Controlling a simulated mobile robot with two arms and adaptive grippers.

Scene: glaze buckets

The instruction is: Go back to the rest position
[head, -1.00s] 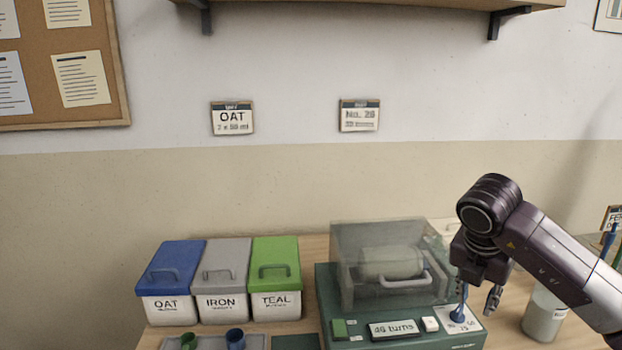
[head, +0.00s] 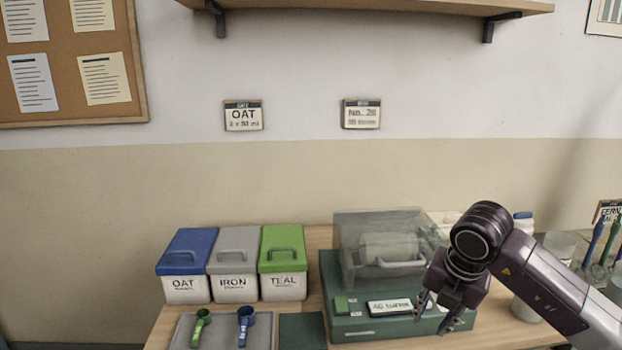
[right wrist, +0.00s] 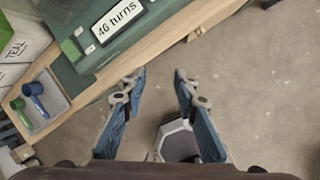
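My right gripper (head: 441,312) is open and empty in the head view. It hangs in front of the right part of the green machine (head: 352,329), and hides that part's dial area. In the right wrist view its two blue fingers (right wrist: 160,82) are spread apart over bare floor, just off the table's front edge. The machine's display (right wrist: 116,20) reads "46 turns" in the right wrist view. My left gripper is in neither view.
Three lidded buckets stand at the left: OAT (head: 185,290), IRON (head: 233,289) and TEAL (head: 283,287). A grey tray (head: 262,335) before them holds a green scoop (head: 201,325) and a blue scoop (head: 245,322). Glass jars (head: 559,245) stand at the right.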

